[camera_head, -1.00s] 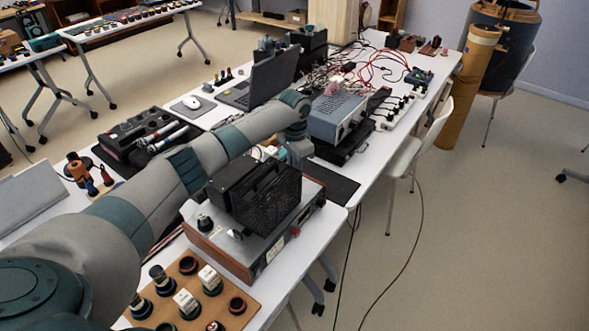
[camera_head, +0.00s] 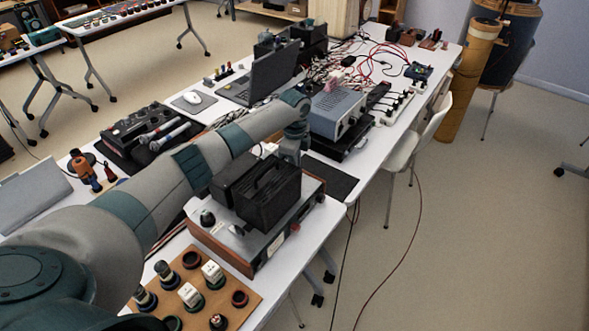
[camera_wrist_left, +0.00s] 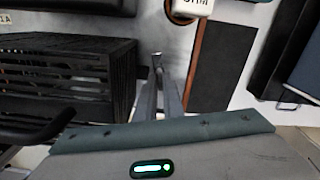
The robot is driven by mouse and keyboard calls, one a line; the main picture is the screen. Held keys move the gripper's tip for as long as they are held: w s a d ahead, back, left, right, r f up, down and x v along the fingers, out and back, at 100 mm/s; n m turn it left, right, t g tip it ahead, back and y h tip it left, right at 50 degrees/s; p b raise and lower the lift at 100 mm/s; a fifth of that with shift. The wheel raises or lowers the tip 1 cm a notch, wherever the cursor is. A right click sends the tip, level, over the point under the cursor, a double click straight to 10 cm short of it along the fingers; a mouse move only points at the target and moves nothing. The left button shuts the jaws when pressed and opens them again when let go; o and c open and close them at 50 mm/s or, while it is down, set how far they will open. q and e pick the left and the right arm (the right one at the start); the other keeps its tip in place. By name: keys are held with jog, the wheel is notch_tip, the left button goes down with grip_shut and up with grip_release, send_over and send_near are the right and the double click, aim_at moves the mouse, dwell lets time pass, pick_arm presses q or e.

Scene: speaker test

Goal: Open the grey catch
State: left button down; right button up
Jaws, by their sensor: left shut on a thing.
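A black slatted box with a handle (camera_head: 270,200) stands on a grey unit with wooden sides (camera_head: 265,243) on the table. The box also fills the left of the left wrist view (camera_wrist_left: 65,85). My left arm reaches over the table from the left, and its hand is down behind the box, where the head view hides the fingertips. In the left wrist view my left gripper (camera_wrist_left: 158,75) is shut on a small grey part, seemingly the grey catch (camera_wrist_left: 157,60), beside the box. The catch is mostly hidden by the fingers. My right gripper is not in view.
A wooden board with several knobs (camera_head: 200,290) lies in front. A blue-grey instrument (camera_head: 338,112), a laptop (camera_head: 262,78) and tangled red cables (camera_head: 375,55) are further back. A black mat (camera_head: 330,178) lies right of the hand. The floor at right is open.

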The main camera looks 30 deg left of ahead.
pick_arm(q)
jog(key=shift+r+m, duration=0.1)
jog(key=shift+m, duration=1)
jog(key=c, duration=1.9)
grip_release()
jog(key=shift+o, duration=0.2)
notch_tip(320, 180, up, 17)
jog(key=b, duration=0.4)
jog(key=shift+r, duration=0.15)
jog(key=shift+d, duration=0.1)
